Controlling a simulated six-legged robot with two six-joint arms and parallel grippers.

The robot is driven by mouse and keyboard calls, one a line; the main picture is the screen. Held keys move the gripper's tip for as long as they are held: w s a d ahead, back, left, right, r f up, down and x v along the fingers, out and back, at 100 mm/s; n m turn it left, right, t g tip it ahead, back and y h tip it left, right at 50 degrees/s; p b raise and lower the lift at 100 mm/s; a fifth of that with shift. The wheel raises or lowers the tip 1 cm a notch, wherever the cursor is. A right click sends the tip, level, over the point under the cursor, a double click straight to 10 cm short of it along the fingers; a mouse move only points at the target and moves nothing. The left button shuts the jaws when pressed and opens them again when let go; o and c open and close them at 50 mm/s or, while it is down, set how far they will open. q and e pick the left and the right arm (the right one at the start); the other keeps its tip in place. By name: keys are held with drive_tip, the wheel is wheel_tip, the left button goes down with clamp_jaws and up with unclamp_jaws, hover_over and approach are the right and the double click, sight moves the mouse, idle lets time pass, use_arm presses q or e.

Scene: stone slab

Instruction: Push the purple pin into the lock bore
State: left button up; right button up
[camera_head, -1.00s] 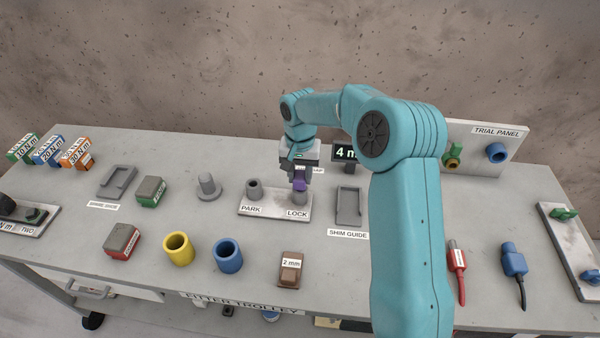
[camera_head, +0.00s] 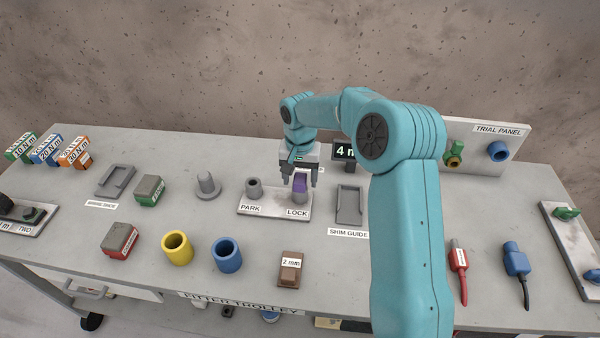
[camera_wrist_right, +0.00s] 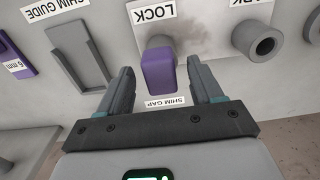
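The purple pin (camera_head: 300,184) stands upright at the lock bore (camera_head: 300,197), on the plate (camera_head: 272,207) marked PARK and LOCK. In the right wrist view the pin's purple head (camera_wrist_right: 158,73) covers most of the grey lock boss (camera_wrist_right: 160,42). My right gripper (camera_head: 300,181) is open, with one finger on each side of the pin and a gap to each. Its fingers also show apart in the right wrist view (camera_wrist_right: 162,88). How deep the pin sits is hard to tell. My left gripper is not in view.
The grey park boss (camera_head: 254,188) is empty beside the lock. The shim guide (camera_head: 349,206) is close on the right, and a display (camera_head: 344,153) stands behind. A brown 2 mm block (camera_head: 290,268) and blue cup (camera_head: 226,254) are in front.

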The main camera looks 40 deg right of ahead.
wheel_tip(320, 180, up, 16)
drive_tip(key=shift+r, duration=0.15)
idle(0.8)
